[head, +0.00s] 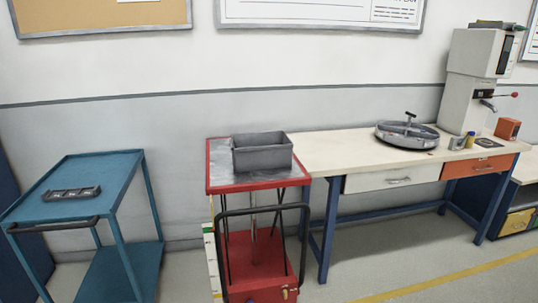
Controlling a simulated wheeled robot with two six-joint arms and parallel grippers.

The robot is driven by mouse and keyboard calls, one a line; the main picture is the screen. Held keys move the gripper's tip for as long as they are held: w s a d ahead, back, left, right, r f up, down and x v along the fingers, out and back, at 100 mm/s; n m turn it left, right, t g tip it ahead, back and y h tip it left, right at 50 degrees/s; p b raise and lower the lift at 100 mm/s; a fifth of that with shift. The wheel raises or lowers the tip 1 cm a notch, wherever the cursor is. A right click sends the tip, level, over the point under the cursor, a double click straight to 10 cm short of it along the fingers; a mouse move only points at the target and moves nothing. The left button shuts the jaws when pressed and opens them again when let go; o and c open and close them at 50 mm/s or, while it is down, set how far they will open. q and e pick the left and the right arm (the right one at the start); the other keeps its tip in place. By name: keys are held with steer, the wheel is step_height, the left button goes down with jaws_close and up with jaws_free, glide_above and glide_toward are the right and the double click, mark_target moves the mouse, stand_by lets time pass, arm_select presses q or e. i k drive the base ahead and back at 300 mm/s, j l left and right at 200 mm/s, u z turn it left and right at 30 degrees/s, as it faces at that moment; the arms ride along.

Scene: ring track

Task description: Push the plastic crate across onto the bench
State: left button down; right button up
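The grey plastic crate (262,158) sits upright on the metal top of a red lift table (222,184). It is near the right part of that top, close to the bench side. The bench (330,155) has a pale top and blue legs and stands directly right of the lift table. The two tops look about level, and I cannot tell whether there is a gap between them. Neither of my grippers shows in the head view.
A blue cart (108,178) with a dark tray (72,193) stands left. A black push handle (264,211) rises at the lift table's front. A round grey fixture (407,135) and a grey machine (472,85) occupy the bench's right half. Its left half is clear.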

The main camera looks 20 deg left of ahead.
mark_target(261, 150)
steer(key=i+j, duration=0.3)
steer(key=j, duration=0.15)
steer(key=i+j+z, duration=0.1)
steer(key=i+j, duration=0.25)
steer(key=j, duration=0.05)
